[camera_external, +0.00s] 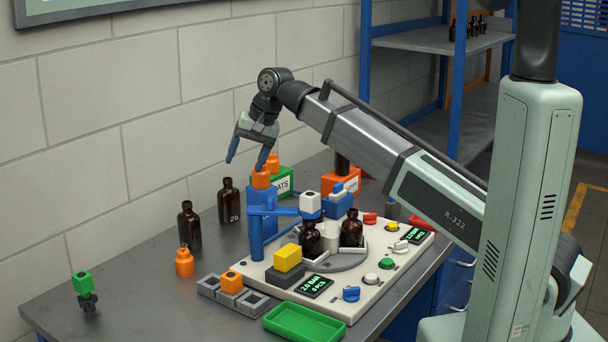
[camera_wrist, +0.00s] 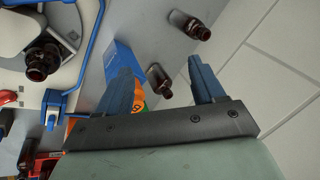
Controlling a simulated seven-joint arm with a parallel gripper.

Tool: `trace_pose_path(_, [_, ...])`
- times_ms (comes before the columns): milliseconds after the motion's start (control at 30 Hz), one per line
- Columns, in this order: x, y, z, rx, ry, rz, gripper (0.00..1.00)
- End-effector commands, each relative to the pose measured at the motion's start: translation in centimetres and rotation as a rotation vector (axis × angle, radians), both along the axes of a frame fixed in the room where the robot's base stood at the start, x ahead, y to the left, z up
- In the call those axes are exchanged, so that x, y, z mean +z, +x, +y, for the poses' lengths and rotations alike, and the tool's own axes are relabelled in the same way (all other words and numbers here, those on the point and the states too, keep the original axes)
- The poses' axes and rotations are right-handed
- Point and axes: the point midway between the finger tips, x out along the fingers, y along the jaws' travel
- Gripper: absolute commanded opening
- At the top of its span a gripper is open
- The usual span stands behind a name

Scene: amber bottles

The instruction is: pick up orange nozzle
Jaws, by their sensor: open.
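Several orange pieces are in view, and I cannot tell for sure which one is the nozzle. A third orange piece (camera_external: 184,263) stands on the table at the left. My gripper (camera_external: 246,163) is open and empty, pointing down just above and left of the post's top. In the wrist view (camera_wrist: 160,68), an orange part (camera_wrist: 139,97) shows partly hidden behind the left finger.
Two amber bottles (camera_external: 188,226) (camera_external: 229,201) stand on the table left of the blue post (camera_external: 257,232). More bottles (camera_external: 351,230) stand on the white station (camera_external: 300,290). A grey tray (camera_external: 208,288) with an orange cube and a green tray (camera_external: 302,322) lie in front.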

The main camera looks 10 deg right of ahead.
Motion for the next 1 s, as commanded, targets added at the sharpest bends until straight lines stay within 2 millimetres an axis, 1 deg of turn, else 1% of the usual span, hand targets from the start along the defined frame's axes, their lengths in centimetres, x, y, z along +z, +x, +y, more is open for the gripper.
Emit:
trace_pose_path(33, [-0.2, -2.5, 0.8, 0.043, -0.031, 0.005, 0.68])
trace_pose_path(67, [-0.3, -3.7, 1.2, 0.066, -0.049, 0.01, 0.68])
trace_pose_path(100, [-0.5, -5.4, 1.7, 0.099, -0.075, 0.015, 0.68])
trace_pose_path(167, [-0.8, -7.8, 2.3, 0.153, -0.116, 0.02, 0.68])
trace_pose_path(200, [-1.1, -9.4, 2.7, 0.193, -0.143, 0.023, 0.68])
trace_pose_path(267, [-1.5, -11.7, 3.2, 0.259, -0.186, 0.024, 0.68])
trace_pose_path(300, [-2.0, -13.2, 3.5, 0.31, -0.213, 0.023, 0.68])
trace_pose_path(400, [-3.1, -16.4, 4.1, 0.451, -0.281, 0.018, 0.68])
trace_pose_path(500, [-4.6, -18.8, 4.5, 0.602, -0.34, 0.009, 0.68])
trace_pose_path(600, [-5.6, -20.2, 4.8, 0.717, -0.377, 0.003, 0.68])
trace_pose_path(700, [-6.3, -20.9, 5.0, 0.783, -0.396, -0.003, 0.68])
trace_pose_path(867, [-7.5, -21.2, 5.0, 0.813, -0.405, -0.003, 0.68])
trace_pose_path(1000, [-9.5, -21.3, 4.9, 0.812, -0.404, -0.002, 0.68])
